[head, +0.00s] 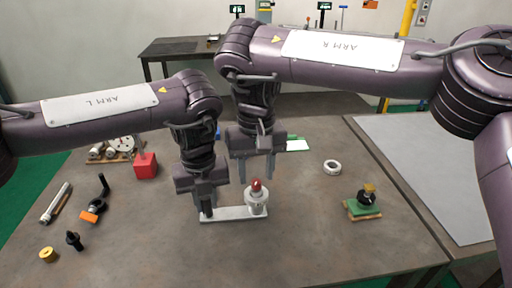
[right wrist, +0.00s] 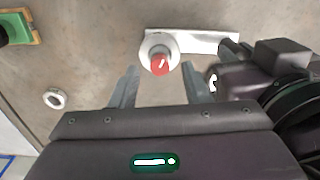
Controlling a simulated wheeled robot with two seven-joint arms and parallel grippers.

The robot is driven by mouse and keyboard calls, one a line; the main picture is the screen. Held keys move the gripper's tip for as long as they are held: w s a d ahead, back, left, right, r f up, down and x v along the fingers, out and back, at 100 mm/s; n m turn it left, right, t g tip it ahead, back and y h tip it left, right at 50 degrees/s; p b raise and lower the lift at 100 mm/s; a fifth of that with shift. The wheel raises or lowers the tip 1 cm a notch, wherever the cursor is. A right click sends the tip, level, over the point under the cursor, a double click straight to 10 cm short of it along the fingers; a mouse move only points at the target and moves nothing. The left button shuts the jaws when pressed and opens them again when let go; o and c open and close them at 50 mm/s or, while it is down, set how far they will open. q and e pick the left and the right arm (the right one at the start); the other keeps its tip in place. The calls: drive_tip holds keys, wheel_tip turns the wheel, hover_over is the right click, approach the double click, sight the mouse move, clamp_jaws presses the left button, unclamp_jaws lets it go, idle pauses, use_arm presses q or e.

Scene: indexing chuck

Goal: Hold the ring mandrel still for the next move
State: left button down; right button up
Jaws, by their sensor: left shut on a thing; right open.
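The ring mandrel (head: 233,213) looks like a pale flat bar on the table with a round, stepped pale post and a dark red rounded top (head: 256,186) at its right end. It also shows in the right wrist view (right wrist: 205,40). My left gripper (head: 207,208) is shut at the bar's left end; its fingers hide the exact grip. My right gripper (head: 256,172) is open and empty, pointing down behind the red top in the head view. In the right wrist view the red top lies just beyond and between its two fingertips (right wrist: 160,72).
A white ring (head: 332,167) lies to the right, and a green block with a black and yellow part (head: 364,205) further right. A red cube (head: 145,165) and several loose black, orange and metal parts lie left. The front middle of the table is clear.

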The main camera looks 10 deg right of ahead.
sight(256, 182)
use_arm(q)
drive_tip(key=shift+s+f, duration=0.1)
drive_tip(key=shift+f, duration=0.05)
use_arm(e)
wheel_tip(256, 182, up, 10)
drive_tip(key=shift+r, duration=0.1)
use_arm(q)
drive_tip(key=c, duration=1.2)
unclamp_jaws()
drive_tip(key=shift+o, duration=0.2)
